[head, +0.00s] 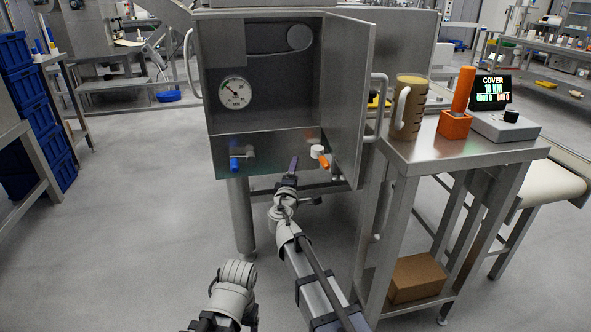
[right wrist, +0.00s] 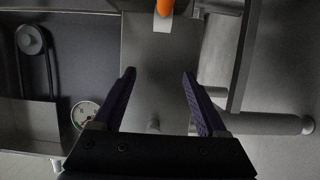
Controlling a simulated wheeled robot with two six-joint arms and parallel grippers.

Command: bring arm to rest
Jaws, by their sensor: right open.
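My right arm reaches up from the bottom of the head view to the front of the steel machine. Its gripper (head: 292,166) is in front of the lower panel (head: 262,152), between a blue-handled lever (head: 235,164) and an orange-handled lever (head: 322,159). In the right wrist view the gripper (right wrist: 158,76) has its two dark fingers wide apart, with nothing held between them. The orange handle (right wrist: 164,7) shows beyond the fingertips, apart from them. Of my left arm only a grey joint shows at the bottom of the head view; its gripper is not visible.
The machine's door (head: 346,95) stands open at right, showing a gauge (head: 235,93) inside. A steel table (head: 450,150) holds a brown mug (head: 408,108), an orange cylinder in a holder (head: 456,122) and a display (head: 490,92). Floor at left is clear, beside blue crates (head: 18,95).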

